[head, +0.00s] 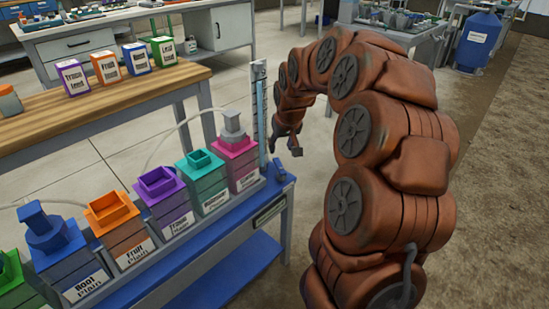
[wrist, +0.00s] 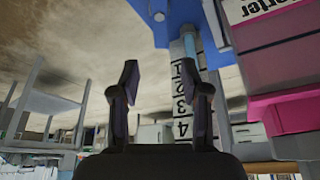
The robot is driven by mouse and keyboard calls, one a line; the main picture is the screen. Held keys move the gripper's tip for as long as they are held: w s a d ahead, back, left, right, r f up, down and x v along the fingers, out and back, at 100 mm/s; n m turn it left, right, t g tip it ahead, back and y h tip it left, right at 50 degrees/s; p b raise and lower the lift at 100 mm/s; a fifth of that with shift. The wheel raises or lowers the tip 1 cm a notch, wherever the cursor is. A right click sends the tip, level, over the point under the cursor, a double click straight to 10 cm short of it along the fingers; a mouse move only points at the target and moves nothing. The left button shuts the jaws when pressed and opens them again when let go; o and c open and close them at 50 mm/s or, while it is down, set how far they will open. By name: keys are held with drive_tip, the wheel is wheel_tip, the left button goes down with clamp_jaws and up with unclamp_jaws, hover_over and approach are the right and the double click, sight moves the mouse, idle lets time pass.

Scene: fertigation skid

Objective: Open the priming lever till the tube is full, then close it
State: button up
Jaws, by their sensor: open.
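A slim upright tube (head: 262,122) stands at the right end of the blue bench. Its lower and middle part looks light blue and its top is pale; I cannot read the level exactly. In the wrist view its numbered scale (wrist: 181,95) shows upside down behind my right finger. A small blue part (head: 283,173) sits at the tube's foot; it may be the priming lever, but its shape and position are unclear. My gripper (head: 284,147) points down just right of the tube, above that blue part. In the wrist view my gripper (wrist: 163,82) is open and empty.
A pink container (head: 237,165) with a grey top stands just left of the tube. Teal, purple and orange containers continue along the blue bench (head: 195,262). A wooden table (head: 95,108) with small labelled boxes stands behind.

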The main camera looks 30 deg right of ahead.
sight(277, 161)
drive_tip(key=b+x, duration=0.2)
drive_tip(key=x, duration=0.5)
drive_tip(key=shift+f, duration=0.25)
clamp_jaws()
